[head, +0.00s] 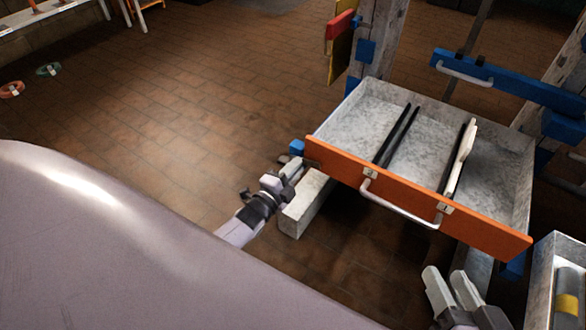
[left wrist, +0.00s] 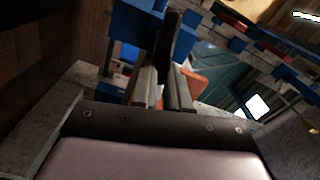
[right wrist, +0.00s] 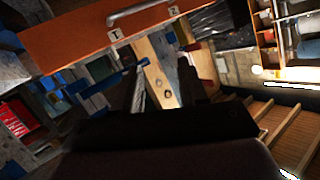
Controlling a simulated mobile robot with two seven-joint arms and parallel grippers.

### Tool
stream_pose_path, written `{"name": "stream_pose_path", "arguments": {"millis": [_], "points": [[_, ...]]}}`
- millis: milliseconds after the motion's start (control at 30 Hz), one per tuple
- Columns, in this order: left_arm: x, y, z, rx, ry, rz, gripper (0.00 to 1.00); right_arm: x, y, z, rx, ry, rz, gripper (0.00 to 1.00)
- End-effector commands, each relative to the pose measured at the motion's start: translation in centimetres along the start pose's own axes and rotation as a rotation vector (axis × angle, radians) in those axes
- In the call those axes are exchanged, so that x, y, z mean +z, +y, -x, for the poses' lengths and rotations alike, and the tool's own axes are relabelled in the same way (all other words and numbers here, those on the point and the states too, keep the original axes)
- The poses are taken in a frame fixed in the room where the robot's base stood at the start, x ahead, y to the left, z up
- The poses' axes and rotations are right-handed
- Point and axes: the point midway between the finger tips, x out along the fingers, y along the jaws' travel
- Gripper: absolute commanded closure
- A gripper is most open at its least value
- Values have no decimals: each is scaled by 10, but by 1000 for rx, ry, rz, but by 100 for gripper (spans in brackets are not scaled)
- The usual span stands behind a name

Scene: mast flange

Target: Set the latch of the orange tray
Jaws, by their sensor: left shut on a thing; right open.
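The orange tray is a grey metal tray with an orange front panel (head: 420,203) and a silver bar handle (head: 400,208). It stands out from its frame. My left gripper (head: 291,172) is at the left end of the panel, beside a small blue block (head: 297,147). In the left wrist view, its fingers (left wrist: 164,92) are shut on a dark, narrow upright piece (left wrist: 174,48), which looks like the latch; its far end is hard to make out. My right gripper (head: 455,292) is open and empty, below and in front of the panel's right part. The panel also shows in the right wrist view (right wrist: 85,48).
Black dividers (head: 397,136) and a pale bar (head: 465,143) lie in the tray. A pale beam (head: 304,204) is under its left end. A blue rail with a handle (head: 510,80) is behind. A box with a grey cylinder (head: 569,288) stands at right. Floor at left is open.

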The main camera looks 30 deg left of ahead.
Motion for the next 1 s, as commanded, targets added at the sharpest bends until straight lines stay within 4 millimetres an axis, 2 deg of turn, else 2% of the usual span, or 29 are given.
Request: {"name": "stream_pose_path", "arguments": {"millis": [400,1000], "points": [[0,2,-4,-7,0,-214,100,-1,6,3,23,33,47,57],[0,3,-4,-6,1,-256,100,0,6,6,26,32,58,57]]}}
